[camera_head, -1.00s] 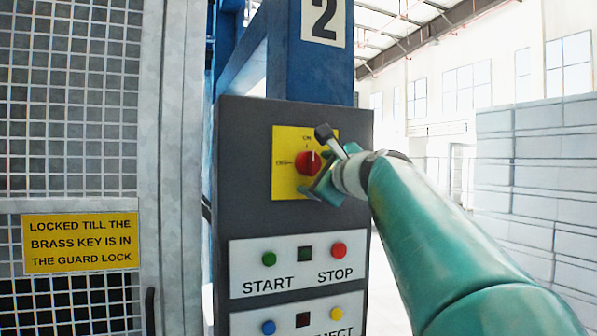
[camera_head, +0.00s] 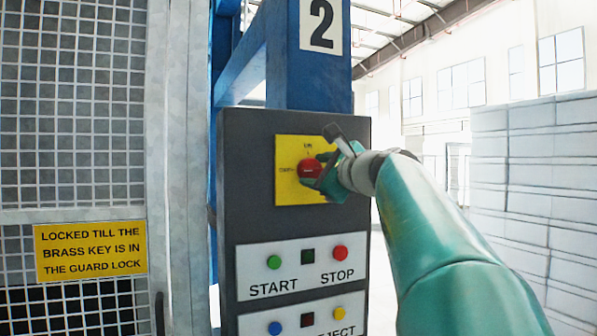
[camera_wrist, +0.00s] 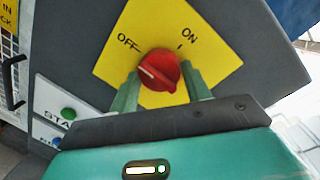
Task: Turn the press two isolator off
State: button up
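The isolator is a red rotary knob (camera_head: 309,168) on a yellow plate (camera_head: 287,189), on the dark grey control box below the number 2. ON is marked at the plate's top and OFF at its left. My gripper (camera_head: 322,171) is at the knob from the right. In the wrist view, my gripper's two green fingers (camera_wrist: 160,88) stand close on both sides of the red knob (camera_wrist: 160,66), seemingly against it. A pale mark shows on the knob's left part, below the OFF label; its exact setting is hard to tell.
START and STOP buttons (camera_head: 307,264) sit on a white panel under the isolator, with another button panel below. A mesh guard (camera_head: 75,120) with a yellow lock notice (camera_head: 91,251) stands at left. The blue press column (camera_head: 320,80) rises behind the box.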

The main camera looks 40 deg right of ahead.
jog(key=shift+d+f, duration=0.1)
jog(key=shift+c, duration=0.3)
jog(key=shift+w, duration=0.1)
jog(key=n, duration=0.4)
jog(key=shift+g, duration=0.3)
jog(key=n, duration=0.4)
jog(key=shift+a+r+g, duration=0.2)
jog(key=shift+g, duration=0.2)
jog(key=shift+c, duration=0.2)
jog(key=n, duration=0.4)
jog(key=shift+h, duration=0.4)
jog(key=shift+a+n+g+h, duration=0.1)
jog(key=shift+n+g+h, duration=0.4)
jog(key=shift+n, duration=1.7)
